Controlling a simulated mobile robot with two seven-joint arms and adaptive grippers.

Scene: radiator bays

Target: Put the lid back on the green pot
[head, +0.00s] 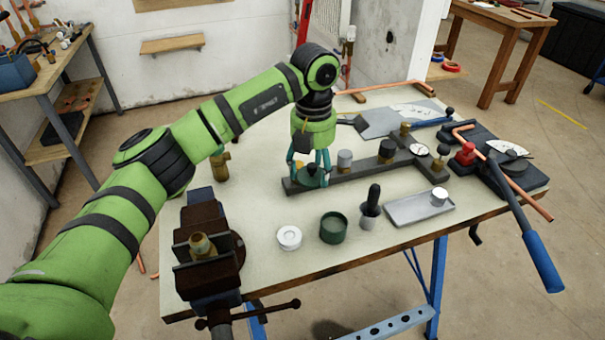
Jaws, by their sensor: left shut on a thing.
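The green pot (333,229) stands upright and open near the front middle of the workbench. My left gripper (308,172) points down beyond the pot, over the left end of a dark grey rack. It is shut on the dark green lid (311,180), which is at or just above the rack; I cannot tell whether they touch. The fingers partly hide the lid. My right gripper is not in view.
The dark rack (345,179) holds several small parts. A white round tin (289,237), a cup with a black-handled brush (370,208) and a grey tray (419,207) flank the pot. A vise (205,250) stands at left, a pipe bender (510,180) at right.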

